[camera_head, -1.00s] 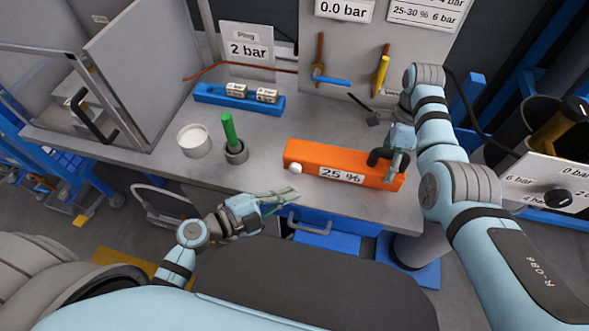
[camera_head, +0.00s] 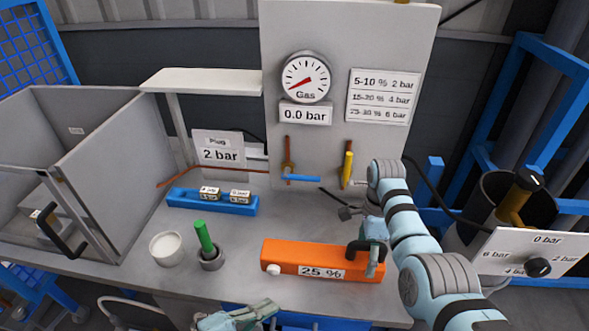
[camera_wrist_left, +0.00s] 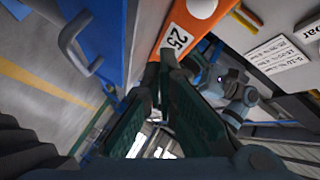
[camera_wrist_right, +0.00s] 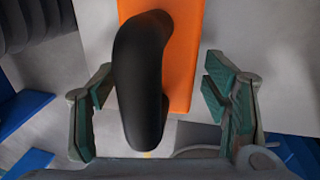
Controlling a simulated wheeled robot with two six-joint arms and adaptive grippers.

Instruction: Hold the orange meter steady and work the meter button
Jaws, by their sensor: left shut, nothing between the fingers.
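The orange meter (camera_head: 310,256) lies on the grey bench and reads "25 %" on its front label (camera_head: 320,272). Its white button (camera_head: 272,270) is at the left end. The black handle (camera_head: 362,246) is at the right end. My right gripper (camera_head: 372,258) is at the handle. In the right wrist view the handle (camera_wrist_right: 142,80) stands between the open fingers (camera_wrist_right: 155,105), with a gap on the right side. My left gripper (camera_head: 262,310) is shut and empty, in front of and below the button, apart from it. The left wrist view shows the meter (camera_wrist_left: 195,20) beyond its fingertips.
A green plug stands in a grey cup (camera_head: 211,258) beside a white bowl (camera_head: 166,248). A blue tray (camera_head: 212,202) holds small blocks. The gas gauge (camera_head: 305,77) reads near zero above a "0.0 bar" sign (camera_head: 305,113). A selector panel (camera_head: 530,252) is at right.

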